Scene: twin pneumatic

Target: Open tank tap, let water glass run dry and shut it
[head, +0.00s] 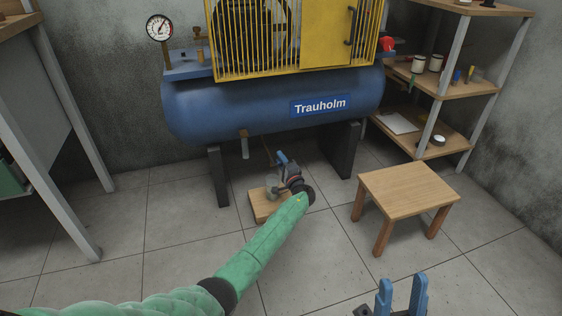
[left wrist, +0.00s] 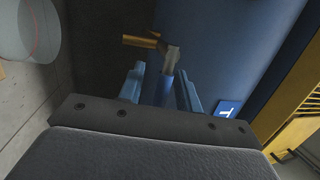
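The blue tank (head: 270,110) labelled Trauholm has a brass fitting (head: 243,133) with a short pale piece hanging beneath it. A clear glass (head: 271,184) stands on a low wooden block (head: 263,208) under the tank; it also shows in the left wrist view (left wrist: 32,28). My left gripper (head: 282,158) is below the tank's belly, above and beside the glass. In the left wrist view its fingers (left wrist: 162,90) stand apart on either side of a blue and grey lever-like part (left wrist: 171,60), near a brass pipe (left wrist: 140,41). Contact cannot be seen. My right gripper (head: 402,297) is open and empty.
A small wooden stool (head: 408,190) stands to the right of the tank. Shelves (head: 443,85) with cans and tools are at the right wall. A pressure gauge (head: 159,27) and yellow guard (head: 325,38) sit above the tank. Tank legs (head: 217,178) flank the block.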

